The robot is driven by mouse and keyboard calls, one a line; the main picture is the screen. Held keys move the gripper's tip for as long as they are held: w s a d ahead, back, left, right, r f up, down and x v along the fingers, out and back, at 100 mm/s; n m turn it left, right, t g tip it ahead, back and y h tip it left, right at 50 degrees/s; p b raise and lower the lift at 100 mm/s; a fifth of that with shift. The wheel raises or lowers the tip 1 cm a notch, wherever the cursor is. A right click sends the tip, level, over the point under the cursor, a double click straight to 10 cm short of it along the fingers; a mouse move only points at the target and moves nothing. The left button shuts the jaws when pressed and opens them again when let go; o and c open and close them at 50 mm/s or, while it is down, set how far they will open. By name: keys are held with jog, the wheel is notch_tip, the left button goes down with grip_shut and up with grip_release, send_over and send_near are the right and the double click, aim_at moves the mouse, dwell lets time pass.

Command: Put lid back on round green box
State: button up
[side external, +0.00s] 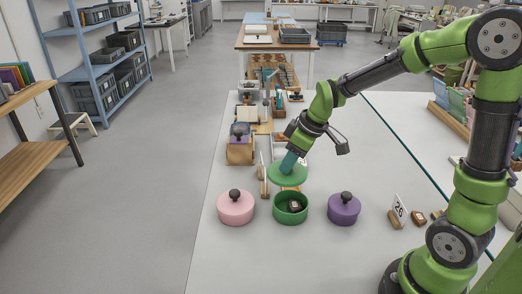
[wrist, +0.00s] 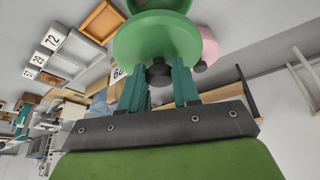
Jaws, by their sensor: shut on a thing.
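The round green box (side external: 290,214) stands open on the white table, with a small dark and brown item (side external: 294,206) inside. My gripper (side external: 287,164) is shut on the dark knob (wrist: 160,73) of the green lid (side external: 288,174). The lid is held in the air, slightly tilted, above and a little behind the box in the side view, apart from its rim. In the wrist view the lid (wrist: 155,38) spreads beyond the teal fingers, and part of the green box (wrist: 165,4) shows past it at the top edge.
A pink lidded box (side external: 236,208) stands left of the green box and a purple lidded box (side external: 344,209) stands right. A number card (side external: 398,207) and small blocks lie farther right. Tools and a brown container (side external: 240,152) crowd the table behind on the left.

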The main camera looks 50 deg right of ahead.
jog(key=shift+s+a+f, duration=0.15)
jog(key=shift+s+f, duration=0.75)
jog(key=shift+s, duration=0.2)
jog(key=shift+w+f, duration=0.1)
jog(key=shift+f, duration=3.1)
jog(key=shift+f, duration=0.15)
jog(key=o, duration=1.6)
jog(key=shift+r, duration=3.5)
